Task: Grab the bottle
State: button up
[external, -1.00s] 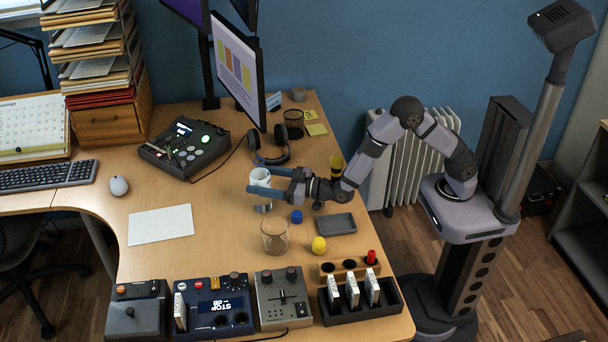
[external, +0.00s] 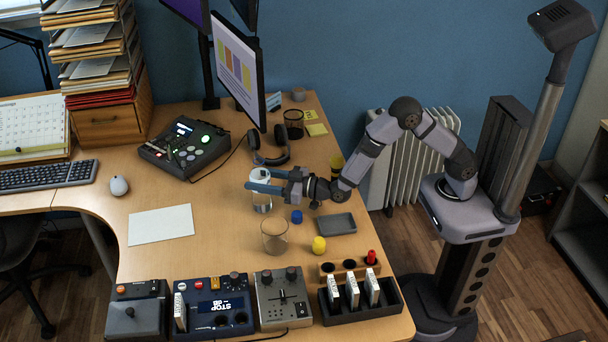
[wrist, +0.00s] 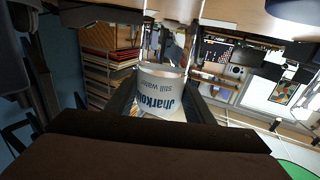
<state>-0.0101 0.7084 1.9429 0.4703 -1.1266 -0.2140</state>
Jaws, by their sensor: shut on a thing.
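The bottle is clear with a white label. In the external view its lower part (external: 262,205) shows below my fingers, upright at the desk surface. My gripper (external: 264,183) reaches in from the right with blue fingers shut around the bottle's label. In the wrist view the bottle (wrist: 160,94) sits between both fingers, with blue and grey lettering upside down on the label. The fingers hide part of the bottle in the external view.
A clear glass (external: 274,237) stands in front of the bottle. A blue cap-like piece (external: 297,216), a dark tray (external: 336,224) and a yellow piece (external: 319,244) lie to the right. Headphones (external: 271,152) are behind. A white sheet (external: 160,225) lies left.

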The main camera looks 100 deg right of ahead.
aim_at(257, 152)
jog(key=shift+r, duration=0.25)
jog(key=shift+r, duration=4.7)
jog(key=shift+r, duration=0.2)
